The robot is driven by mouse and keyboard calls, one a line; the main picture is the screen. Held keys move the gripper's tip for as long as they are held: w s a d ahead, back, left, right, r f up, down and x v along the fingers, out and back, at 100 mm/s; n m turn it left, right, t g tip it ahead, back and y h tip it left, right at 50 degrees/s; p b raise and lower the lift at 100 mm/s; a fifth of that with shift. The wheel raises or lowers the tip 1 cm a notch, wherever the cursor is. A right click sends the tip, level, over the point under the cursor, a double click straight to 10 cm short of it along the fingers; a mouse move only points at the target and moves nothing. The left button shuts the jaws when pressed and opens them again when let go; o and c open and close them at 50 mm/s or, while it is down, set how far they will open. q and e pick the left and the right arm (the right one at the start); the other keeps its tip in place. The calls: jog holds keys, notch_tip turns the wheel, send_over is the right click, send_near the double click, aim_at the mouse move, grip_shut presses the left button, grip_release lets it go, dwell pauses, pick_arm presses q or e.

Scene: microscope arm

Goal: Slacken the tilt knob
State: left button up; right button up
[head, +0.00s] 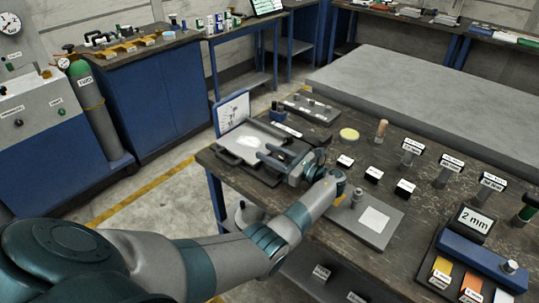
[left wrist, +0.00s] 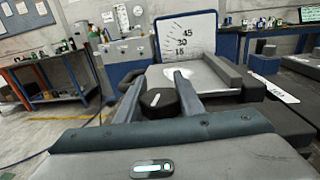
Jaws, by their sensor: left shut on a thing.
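The tilt knob (left wrist: 158,103) is a dark, many-sided knob with a short pale mark on its face, seen in the left wrist view. My left gripper (left wrist: 158,92) is shut on it, one finger on each side. In the head view my left gripper (head: 268,156) reaches the right side of the tilt device, and the knob is hidden there. The device has a grey tilting plate (head: 263,134) with a pale patch. An upright white angle scale (head: 233,111) with a blue frame stands behind it; 15, 30 and 45 show on it (left wrist: 185,38). My right gripper is not in view.
The device stands at the left end of a dark workbench (head: 420,170). Small labelled blocks, posts and a yellow disc (head: 349,134) stand to the right. A grey plate with a white square (head: 374,220) lies near my left forearm.

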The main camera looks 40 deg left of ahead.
pick_arm(q)
jog(key=o, duration=1.1)
jog(key=shift+c, duration=0.2)
jog(key=shift+r, duration=0.1)
jog(key=shift+r, duration=0.75)
jog(key=r, duration=0.1)
jog(key=d+r, duration=0.1)
jog(key=r, duration=0.1)
jog(key=shift+w, duration=0.1)
jog(key=d+r+b, duration=0.2)
jog(key=d+r, duration=0.4)
jog(key=d, duration=0.4)
jog(key=shift+w+d+r, duration=0.2)
jog(key=shift+w+d, duration=0.05)
jog(key=shift+d, duration=0.05)
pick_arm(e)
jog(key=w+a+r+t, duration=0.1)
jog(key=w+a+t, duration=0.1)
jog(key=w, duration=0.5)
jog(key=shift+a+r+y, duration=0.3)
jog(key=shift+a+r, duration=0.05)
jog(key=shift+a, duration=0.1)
pick_arm(q)
jog(key=shift+d, duration=0.1)
